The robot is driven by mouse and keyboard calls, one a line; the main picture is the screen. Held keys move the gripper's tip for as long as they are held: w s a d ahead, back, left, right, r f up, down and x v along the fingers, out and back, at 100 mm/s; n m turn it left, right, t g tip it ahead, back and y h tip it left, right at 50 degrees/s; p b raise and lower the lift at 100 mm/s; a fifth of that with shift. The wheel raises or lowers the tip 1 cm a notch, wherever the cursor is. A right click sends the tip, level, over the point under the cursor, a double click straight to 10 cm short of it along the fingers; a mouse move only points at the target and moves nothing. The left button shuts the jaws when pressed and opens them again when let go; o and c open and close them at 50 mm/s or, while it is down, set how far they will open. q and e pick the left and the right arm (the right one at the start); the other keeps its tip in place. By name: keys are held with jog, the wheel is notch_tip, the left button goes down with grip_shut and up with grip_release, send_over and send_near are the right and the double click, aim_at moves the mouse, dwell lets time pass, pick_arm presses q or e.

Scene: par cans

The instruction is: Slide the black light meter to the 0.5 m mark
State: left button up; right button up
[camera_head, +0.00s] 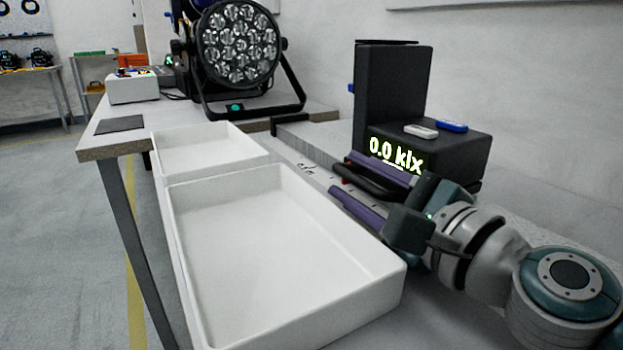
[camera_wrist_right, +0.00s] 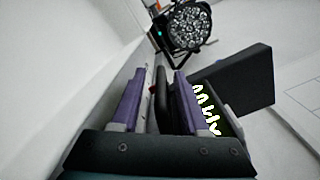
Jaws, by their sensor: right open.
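The black light meter (camera_head: 393,90) stands on the bench at the right in the head view, with a lit "0.0 klx" display on its front. It also shows in the right wrist view (camera_wrist_right: 243,75), seen sideways. A black bar-like handle (camera_wrist_right: 161,100) runs along its front. My right gripper (camera_head: 342,174) is open, its purple fingers on either side of the handle; gaps are hard to judge. It also shows in the right wrist view (camera_wrist_right: 161,73). A "0.5 m" label (camera_head: 306,167) is on the strip to the left of the gripper. My left gripper is out of view.
Two white trays, a near one (camera_head: 260,250) and a far one (camera_head: 205,150), sit left of the strip. A large stage light (camera_head: 240,48) stands at the far end. Two small fobs, white (camera_head: 421,131) and blue (camera_head: 452,126), lie on the meter's lower top.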

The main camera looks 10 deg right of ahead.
jog(key=shift+s, duration=0.1)
jog(key=shift+s+d, duration=0.2)
jog(key=shift+s, duration=0.15)
jog(key=v, duration=0.8)
jog(key=shift+s+f+b, duration=0.1)
jog(key=shift+b, duration=0.3)
jog(key=shift+s+d, duration=0.2)
jog(key=shift+s, duration=0.2)
